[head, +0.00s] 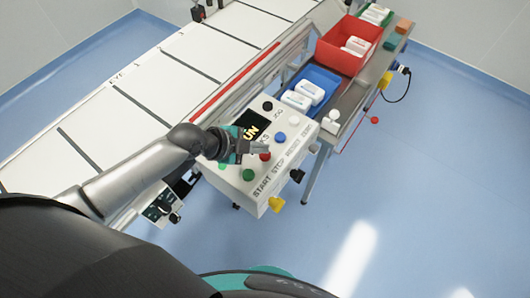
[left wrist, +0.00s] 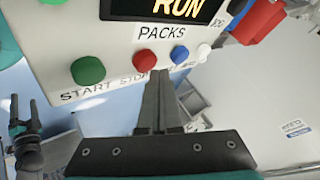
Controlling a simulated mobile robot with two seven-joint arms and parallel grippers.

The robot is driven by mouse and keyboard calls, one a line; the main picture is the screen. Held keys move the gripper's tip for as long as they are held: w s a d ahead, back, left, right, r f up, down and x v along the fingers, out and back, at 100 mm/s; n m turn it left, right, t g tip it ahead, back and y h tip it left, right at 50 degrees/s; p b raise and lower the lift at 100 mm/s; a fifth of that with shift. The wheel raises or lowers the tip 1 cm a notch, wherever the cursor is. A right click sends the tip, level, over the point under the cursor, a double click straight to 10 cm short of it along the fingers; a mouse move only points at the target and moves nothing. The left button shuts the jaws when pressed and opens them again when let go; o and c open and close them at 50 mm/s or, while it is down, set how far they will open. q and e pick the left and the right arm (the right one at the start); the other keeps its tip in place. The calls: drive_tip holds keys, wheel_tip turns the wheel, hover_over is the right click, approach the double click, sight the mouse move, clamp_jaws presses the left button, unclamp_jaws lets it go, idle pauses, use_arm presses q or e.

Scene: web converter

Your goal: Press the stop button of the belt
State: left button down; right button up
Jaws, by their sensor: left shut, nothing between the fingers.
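The control box (head: 235,181) is a pale panel beside the belt, with a lit display reading RUN in the left wrist view (left wrist: 182,8). The stop button is the red one (head: 265,156), above the STOP lettering, between a green button (head: 249,175) and a blue button (head: 280,136). It also shows in the left wrist view (left wrist: 145,60). My left gripper (head: 267,147) is shut and empty, its fingertips (left wrist: 160,74) close beside the red button, toward the blue one. I cannot tell whether they touch it.
The white belt (head: 150,80) runs behind the box. A blue bin (head: 318,77) and a red bin (head: 343,45) with white packs stand on a side table beyond it. A white button (head: 294,122) sits past the blue one. The blue floor at right is clear.

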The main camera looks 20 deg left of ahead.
sight(261, 156)
use_arm(q)
drive_tip(key=shift+f+b, duration=0.5)
drive_tip(key=shift+f, duration=0.2)
idle(0.8)
drive_tip(key=shift+r, duration=0.1)
drive_tip(key=shift+r+p, duration=0.95)
drive_tip(key=shift+p, duration=0.05)
wheel_tip(261, 156, up, 5)
drive_tip(key=p, duration=0.4)
drive_tip(key=shift+r+p, duration=0.1)
drive_tip(key=shift+p, duration=0.3)
idle(0.4)
